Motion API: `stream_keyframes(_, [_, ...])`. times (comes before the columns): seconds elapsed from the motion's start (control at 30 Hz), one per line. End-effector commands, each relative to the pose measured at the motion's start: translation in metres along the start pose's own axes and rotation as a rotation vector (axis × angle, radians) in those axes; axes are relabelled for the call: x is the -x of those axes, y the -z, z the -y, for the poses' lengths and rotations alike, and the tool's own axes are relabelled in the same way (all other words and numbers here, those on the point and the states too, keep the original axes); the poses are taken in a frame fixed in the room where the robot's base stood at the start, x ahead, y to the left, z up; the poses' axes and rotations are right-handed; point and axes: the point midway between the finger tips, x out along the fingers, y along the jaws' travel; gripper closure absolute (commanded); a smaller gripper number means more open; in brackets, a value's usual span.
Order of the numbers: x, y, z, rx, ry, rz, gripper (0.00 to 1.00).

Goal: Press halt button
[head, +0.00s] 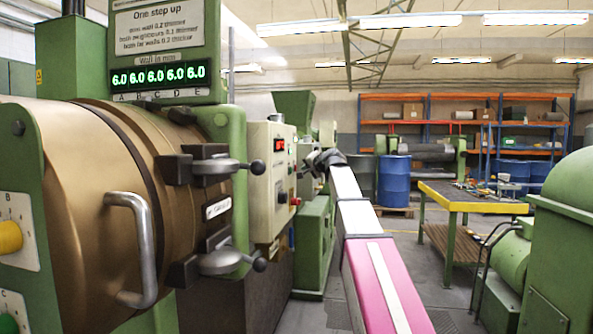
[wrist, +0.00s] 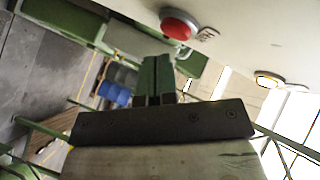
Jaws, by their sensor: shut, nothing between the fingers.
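A red domed button (wrist: 180,24) sits on a pale panel at the top of the wrist view, with a small label beside it too blurred to read. In the head view a small red button (head: 295,201) shows on the right side of the beige control box (head: 268,180). My gripper (head: 310,164) is beside this box, above the red button in the picture. In the wrist view my gripper (wrist: 154,62) is shut and empty, its green fingers together. Its tips appear below the red button in the picture, and I see no contact.
An amber button (wrist: 270,79) is on the same panel. The bronze drum (head: 90,200), with handle and clamp knobs, stands left. A yellow-edged workbench (head: 470,205), blue drum (head: 394,180) and green machine (head: 565,230) stand right. Grey floor shows between.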

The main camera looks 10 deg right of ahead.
Motion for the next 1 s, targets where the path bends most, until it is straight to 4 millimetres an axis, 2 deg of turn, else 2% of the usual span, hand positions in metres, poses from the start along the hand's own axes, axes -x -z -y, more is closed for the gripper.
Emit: stream_keyframes(1.0, [-0.006, -0.0043, 0.0046, 0.0, 0.0, 0.0, 1.0])
